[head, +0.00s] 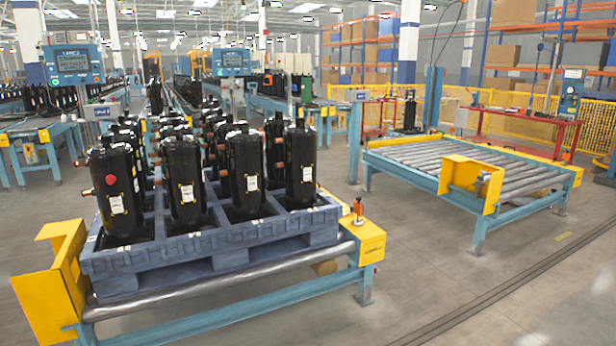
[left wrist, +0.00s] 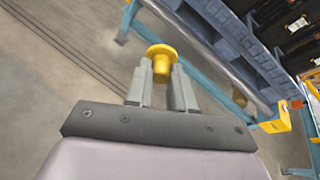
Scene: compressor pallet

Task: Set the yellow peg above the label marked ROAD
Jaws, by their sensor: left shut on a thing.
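In the left wrist view my left gripper (left wrist: 161,74) is shut on a yellow peg (left wrist: 161,52). The peg has a wide round flange on top and a narrower body between the two grey fingers. It is held in the air beside the blue conveyor frame, with concrete floor behind it. My left gripper and the peg do not show in the head view. My right gripper is in neither view. I cannot find a readable label marked ROAD in either view.
A blue pallet (head: 240,236) carries several black compressors (head: 248,172) on a roller conveyor with yellow end blocks (head: 366,242). A small orange fitting (head: 358,208) stands on the right block. An empty roller table (head: 455,165) stands at the right. The floor (head: 420,260) between is clear.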

